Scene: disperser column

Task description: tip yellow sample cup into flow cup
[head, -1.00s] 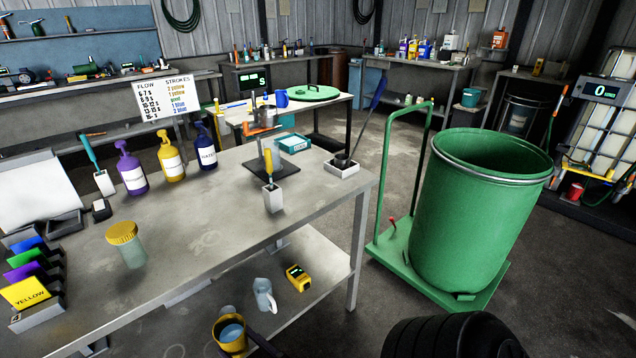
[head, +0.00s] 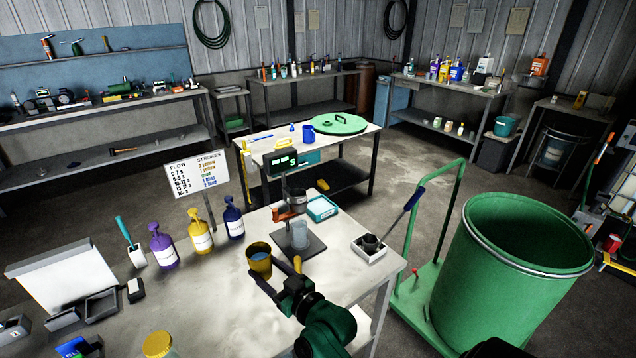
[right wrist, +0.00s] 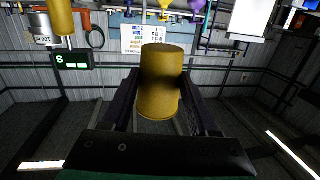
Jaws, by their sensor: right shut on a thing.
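The yellow sample cup (head: 259,264) is held upright above the bench, with bluish liquid inside. My right gripper (head: 263,281) is shut on it, and the cup also shows between the fingers in the right wrist view (right wrist: 160,82). The flow cup (head: 294,196) sits in the orange holder of a stand, behind and to the right of the held cup. A clear beaker (head: 300,236) stands beneath it on the dark stand base. The two cups are apart. My left gripper is not in view.
Purple, yellow and blue pump bottles (head: 200,238) stand left of the stand. A green drum (head: 515,265) stands beyond the bench.

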